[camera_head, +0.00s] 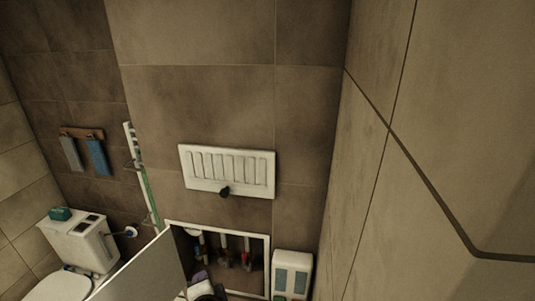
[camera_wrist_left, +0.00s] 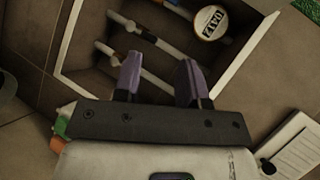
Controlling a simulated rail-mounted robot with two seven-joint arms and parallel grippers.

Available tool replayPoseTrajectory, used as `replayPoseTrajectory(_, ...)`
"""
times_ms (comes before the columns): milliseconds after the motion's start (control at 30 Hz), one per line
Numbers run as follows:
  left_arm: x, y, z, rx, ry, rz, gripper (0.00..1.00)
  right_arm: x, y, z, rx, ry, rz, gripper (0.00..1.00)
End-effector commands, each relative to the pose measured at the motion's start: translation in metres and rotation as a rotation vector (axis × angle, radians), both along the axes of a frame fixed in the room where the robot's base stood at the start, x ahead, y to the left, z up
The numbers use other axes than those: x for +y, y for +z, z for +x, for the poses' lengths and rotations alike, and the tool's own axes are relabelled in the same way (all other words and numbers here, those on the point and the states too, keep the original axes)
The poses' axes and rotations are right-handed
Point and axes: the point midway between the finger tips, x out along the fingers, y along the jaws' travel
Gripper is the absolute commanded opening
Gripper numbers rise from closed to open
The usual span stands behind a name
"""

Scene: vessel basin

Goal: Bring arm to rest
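My left gripper (camera_head: 203,284) is at the bottom of the head view, in front of the open wall cabinet (camera_head: 268,256). In the left wrist view its two purple fingers (camera_wrist_left: 160,82) stand apart with nothing between them. Beyond them are the cabinet's white frame (camera_wrist_left: 247,59), white pipes (camera_wrist_left: 150,36) and a round meter (camera_wrist_left: 210,23). The fingers appear apart from the pipes, though depth is hard to judge. My right gripper is not in view.
A white slatted vent (camera_head: 227,170) with a dark knob is above. A white box (camera_head: 292,274) stands at the right. A toilet (camera_head: 75,246) is at far left. The right wall is bare.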

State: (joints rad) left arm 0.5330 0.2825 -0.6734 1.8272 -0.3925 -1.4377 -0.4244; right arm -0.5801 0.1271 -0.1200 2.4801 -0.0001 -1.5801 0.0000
Motion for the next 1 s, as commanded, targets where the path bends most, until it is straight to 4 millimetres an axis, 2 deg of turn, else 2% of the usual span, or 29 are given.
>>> replayPoseTrajectory(33,-0.002,0.014,-0.006,-0.027,0.024,-0.116,0.38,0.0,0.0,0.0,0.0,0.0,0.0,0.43)
replayPoseTrajectory(133,-0.005,0.032,-0.025,-0.051,0.076,-0.368,0.38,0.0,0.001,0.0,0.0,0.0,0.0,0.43)
replayPoseTrajectory(233,-0.004,0.036,-0.053,-0.035,0.127,-0.596,0.38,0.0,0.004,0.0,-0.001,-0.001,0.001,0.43)
replayPoseTrajectory(367,0.002,0.029,-0.097,0.024,0.176,-0.798,0.38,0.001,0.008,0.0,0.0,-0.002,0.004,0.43)
replayPoseTrajectory(567,0.021,0.0,-0.171,0.133,0.246,-0.953,0.38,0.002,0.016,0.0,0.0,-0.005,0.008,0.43)
replayPoseTrajectory(800,0.052,-0.06,-0.264,0.287,0.444,-0.993,0.38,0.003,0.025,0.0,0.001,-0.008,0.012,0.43)
replayPoseTrajectory(900,0.058,-0.088,-0.3,0.373,0.519,-0.978,0.38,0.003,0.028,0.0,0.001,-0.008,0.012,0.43)
replayPoseTrajectory(1000,0.057,-0.107,-0.332,0.448,0.567,-0.964,0.38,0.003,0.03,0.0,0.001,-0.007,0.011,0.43)
